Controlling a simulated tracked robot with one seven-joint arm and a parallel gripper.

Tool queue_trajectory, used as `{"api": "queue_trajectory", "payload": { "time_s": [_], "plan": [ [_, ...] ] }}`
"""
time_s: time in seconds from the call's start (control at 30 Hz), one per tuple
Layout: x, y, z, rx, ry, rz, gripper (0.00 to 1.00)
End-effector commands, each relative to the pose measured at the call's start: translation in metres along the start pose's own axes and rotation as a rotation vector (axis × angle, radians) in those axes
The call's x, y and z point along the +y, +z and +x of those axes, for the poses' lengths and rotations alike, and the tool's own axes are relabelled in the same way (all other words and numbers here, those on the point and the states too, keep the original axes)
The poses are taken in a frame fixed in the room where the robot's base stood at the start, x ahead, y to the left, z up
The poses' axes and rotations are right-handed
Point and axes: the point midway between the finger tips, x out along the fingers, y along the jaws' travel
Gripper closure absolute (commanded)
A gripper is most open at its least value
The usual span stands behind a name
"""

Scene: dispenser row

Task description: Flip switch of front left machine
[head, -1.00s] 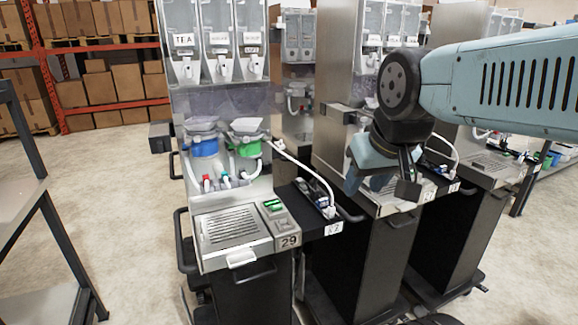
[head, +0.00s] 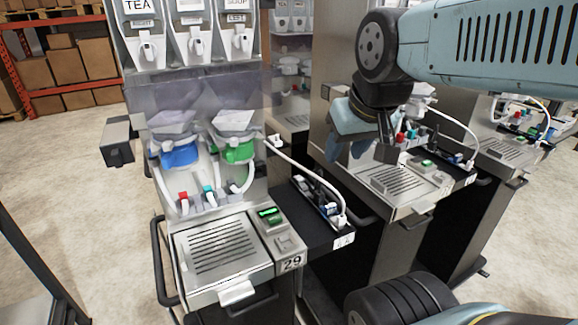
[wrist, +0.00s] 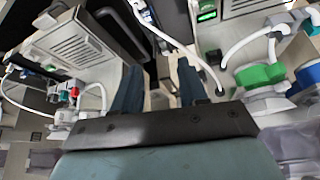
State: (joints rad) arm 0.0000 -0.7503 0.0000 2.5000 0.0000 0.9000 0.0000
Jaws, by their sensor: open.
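The front left machine (head: 215,215) is the silver dispenser numbered 29, with blue and green funnels and a slotted drip tray. A small panel right of its tray holds a green-lit switch (head: 270,215) and a grey square below it. The green switch also shows near the top of the wrist view (wrist: 207,12). My gripper (head: 362,150) is right of and above this panel in the head view, apart from it. In the wrist view, my gripper (wrist: 158,70) has its two fingers spread, with nothing held between them.
A dark side shelf (head: 305,215) with a power strip and white cable sits between machine 29 and the neighbouring machine (head: 410,180). Dark handles (head: 160,262) stick out from machine 29. A shelf rack with boxes (head: 60,75) stands behind. Open floor lies at left.

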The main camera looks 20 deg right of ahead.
Motion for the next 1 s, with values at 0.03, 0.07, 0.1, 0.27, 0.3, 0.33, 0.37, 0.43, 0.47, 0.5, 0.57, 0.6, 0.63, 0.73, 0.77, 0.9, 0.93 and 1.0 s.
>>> {"api": "queue_trajectory", "payload": {
  "time_s": [0.03, 0.07, 0.1, 0.27, 0.3, 0.33, 0.37, 0.43, 0.47, 0.5, 0.57, 0.6, 0.63, 0.73, 0.77, 0.9, 0.93, 1.0],
  "plan": [
    [0.000, 0.000, 0.000, 0.000, 0.000, 0.000, 0.55],
    [0.000, 0.000, 0.000, 0.000, 0.000, 0.000, 0.52],
    [0.000, -0.001, 0.000, -0.002, -0.001, -0.001, 0.49],
    [0.000, -0.013, 0.003, -0.026, -0.009, -0.010, 0.49],
    [0.001, -0.018, 0.005, -0.038, -0.013, -0.012, 0.49],
    [0.001, -0.023, 0.007, -0.047, -0.016, -0.014, 0.49],
    [0.001, -0.028, 0.009, -0.058, -0.019, -0.017, 0.49],
    [0.001, -0.040, 0.014, -0.084, -0.026, -0.026, 0.49],
    [0.001, -0.045, 0.016, -0.095, -0.030, -0.031, 0.49],
    [0.001, -0.052, 0.020, -0.109, -0.034, -0.037, 0.49],
    [0.002, -0.063, 0.026, -0.132, -0.039, -0.043, 0.49],
    [0.002, -0.070, 0.030, -0.146, -0.043, -0.049, 0.49],
    [0.002, -0.075, 0.033, -0.158, -0.045, -0.053, 0.49],
    [0.002, -0.092, 0.045, -0.195, -0.052, -0.067, 0.49],
    [0.002, -0.097, 0.049, -0.206, -0.053, -0.070, 0.49],
    [0.002, -0.120, 0.069, -0.257, -0.060, -0.091, 0.49],
    [0.002, -0.125, 0.073, -0.268, -0.060, -0.094, 0.49],
    [0.002, -0.135, 0.085, -0.294, -0.062, -0.105, 0.49]
  ]
}}
